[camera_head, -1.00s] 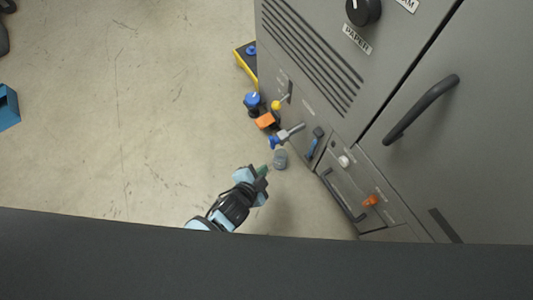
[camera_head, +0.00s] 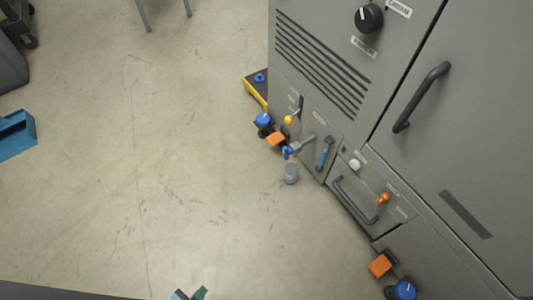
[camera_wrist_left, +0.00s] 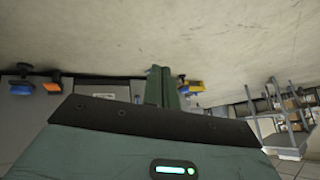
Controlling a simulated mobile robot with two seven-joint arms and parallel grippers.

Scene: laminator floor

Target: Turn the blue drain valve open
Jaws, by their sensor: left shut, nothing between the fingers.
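In the head view, a small blue valve handle (camera_head: 288,152) sits on a grey pipe stub sticking out low from the grey cabinet. A clear bottle (camera_head: 291,173) stands on the floor just below it. My left gripper (camera_head: 198,293) is only partly in view at the bottom edge, well apart from the valve, over the floor. In the left wrist view, its two green fingers (camera_wrist_left: 161,88) are together, shut and empty. I cannot pick out the valve in the wrist view. My right gripper is in neither view.
The grey cabinet (camera_head: 335,95) fills the right side, with a blue lever (camera_head: 325,153), yellow knob (camera_head: 288,120), white knob (camera_head: 354,164) and dark handles. A blue bin (camera_head: 14,135) is at left. Open floor lies between.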

